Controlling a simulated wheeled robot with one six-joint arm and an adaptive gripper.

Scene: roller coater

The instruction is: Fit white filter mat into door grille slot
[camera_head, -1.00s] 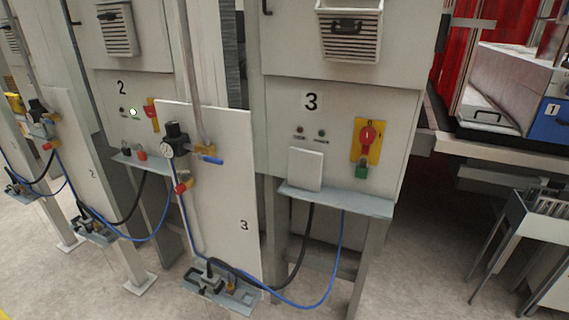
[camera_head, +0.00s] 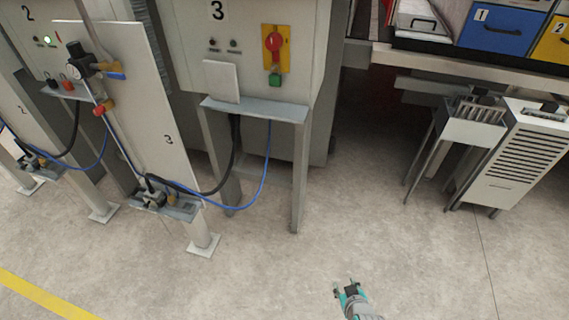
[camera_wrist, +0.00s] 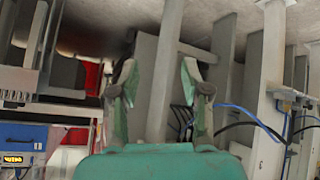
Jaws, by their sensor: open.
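A white square panel, which looks like the filter mat (camera_head: 222,81), leans upright on the small shelf (camera_head: 262,109) below the number 3 on the cabinet. The louvred door grille of cabinet 3 is above the picture in the head view, so its slot is hidden. My gripper (camera_head: 351,288) is low at the bottom centre of the head view, over the floor and well apart from the panel. In the wrist view my gripper (camera_wrist: 159,75) has its two fingers spread with nothing between them. The panel cannot be made out there.
A red and yellow switch (camera_head: 275,46) sits beside the panel. A blue hose (camera_head: 262,175) and a black cable hang below the shelf. A white louvred unit (camera_head: 518,160) stands at the right near a rack with a blue bin (camera_head: 500,30). The floor in front is clear.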

